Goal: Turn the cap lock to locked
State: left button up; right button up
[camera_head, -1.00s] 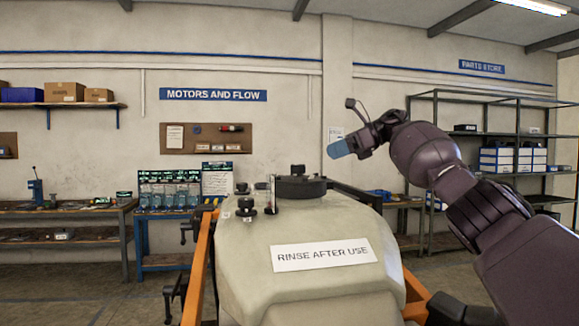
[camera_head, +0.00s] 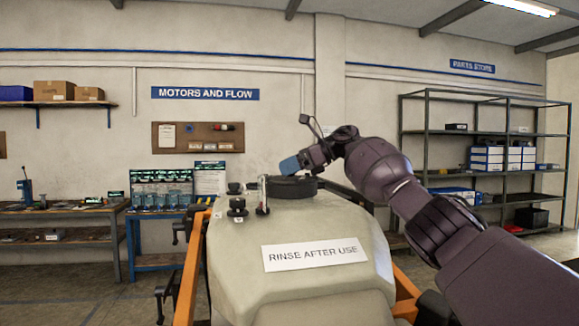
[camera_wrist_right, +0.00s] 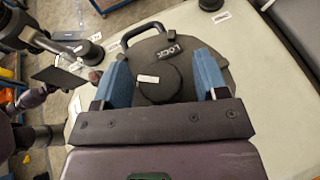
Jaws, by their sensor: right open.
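The cap lock is a wide black round cap (camera_head: 294,190) on top of the pale tank (camera_head: 235,268) in the head view. In the right wrist view the cap (camera_wrist_right: 160,112) has a raised round hub with a small white label, a loop handle (camera_wrist_right: 145,32) at its edge and the word LOCK beside the hub. My right gripper (camera_head: 292,164) is over the cap in the head view. In the right wrist view its blue fingers (camera_wrist_right: 161,65) are open, one on each side of the hub, with gaps visible. I cannot tell its exact height.
A black knob (camera_head: 237,206) and a clear upright tube (camera_head: 263,194) stand on the tank left of the cap. An orange frame (camera_head: 192,265) runs along the tank. Benches and a shelf rack (camera_head: 485,150) stand farther back.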

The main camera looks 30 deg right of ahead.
jog(key=c, duration=0.9)
jog(key=shift+c, duration=0.2)
